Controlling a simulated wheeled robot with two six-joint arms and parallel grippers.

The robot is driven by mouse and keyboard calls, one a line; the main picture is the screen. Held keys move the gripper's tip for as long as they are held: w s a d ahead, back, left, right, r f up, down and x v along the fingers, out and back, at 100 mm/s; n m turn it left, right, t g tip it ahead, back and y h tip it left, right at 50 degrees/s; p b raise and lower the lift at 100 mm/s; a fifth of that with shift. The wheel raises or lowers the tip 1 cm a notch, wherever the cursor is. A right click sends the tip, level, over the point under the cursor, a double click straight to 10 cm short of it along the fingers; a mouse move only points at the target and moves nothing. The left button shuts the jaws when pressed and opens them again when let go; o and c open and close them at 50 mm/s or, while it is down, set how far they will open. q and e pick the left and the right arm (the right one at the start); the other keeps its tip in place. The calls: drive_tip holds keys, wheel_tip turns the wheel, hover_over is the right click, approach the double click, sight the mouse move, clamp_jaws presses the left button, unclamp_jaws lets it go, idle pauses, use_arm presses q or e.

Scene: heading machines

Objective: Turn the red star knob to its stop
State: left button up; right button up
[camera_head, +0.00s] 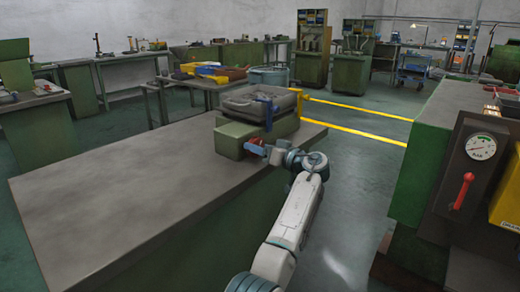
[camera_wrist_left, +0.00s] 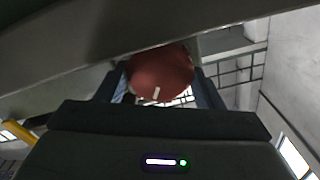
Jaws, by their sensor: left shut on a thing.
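The red star knob (camera_head: 253,145) sits on the side of a green box (camera_head: 232,139) at the corner of the grey-topped bench. In the left wrist view the knob (camera_wrist_left: 160,70) looks round and dull red, with a short white mark near its lower edge. My left gripper (camera_head: 260,149) reaches it from the right and is shut on the knob. In the wrist view its two dark fingers stand on either side of the knob. The knob's arms and its stop cannot be made out. My right gripper is not in view.
The long bench top (camera_head: 120,190) is bare. On the right stands a green machine with a pressure gauge (camera_head: 481,147) and a red lever (camera_head: 463,190).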

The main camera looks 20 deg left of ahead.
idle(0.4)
use_arm(q)
drive_tip(key=o, duration=1)
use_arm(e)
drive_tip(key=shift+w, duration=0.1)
